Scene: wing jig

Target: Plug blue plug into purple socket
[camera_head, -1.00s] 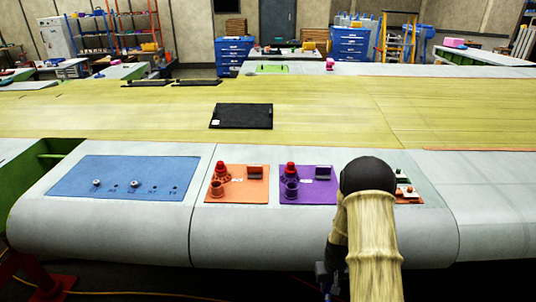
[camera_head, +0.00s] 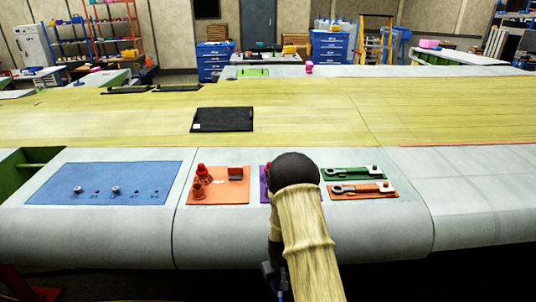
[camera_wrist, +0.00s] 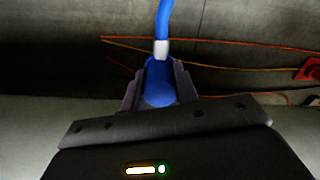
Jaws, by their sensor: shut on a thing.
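My gripper (camera_wrist: 158,88) is shut on the blue plug (camera_wrist: 159,92) in the wrist view. A blue cable (camera_wrist: 164,20) with a pale collar runs from the plug toward the top of that view.
An orange panel (camera_head: 227,190) with a red-capped part and a socket sits left of the purple one. Green (camera_head: 353,173) and orange (camera_head: 378,190) panels with wrenches lie to the right. A blue panel (camera_head: 118,184) is at far left. Orange cables (camera_wrist: 220,44) cross the floor.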

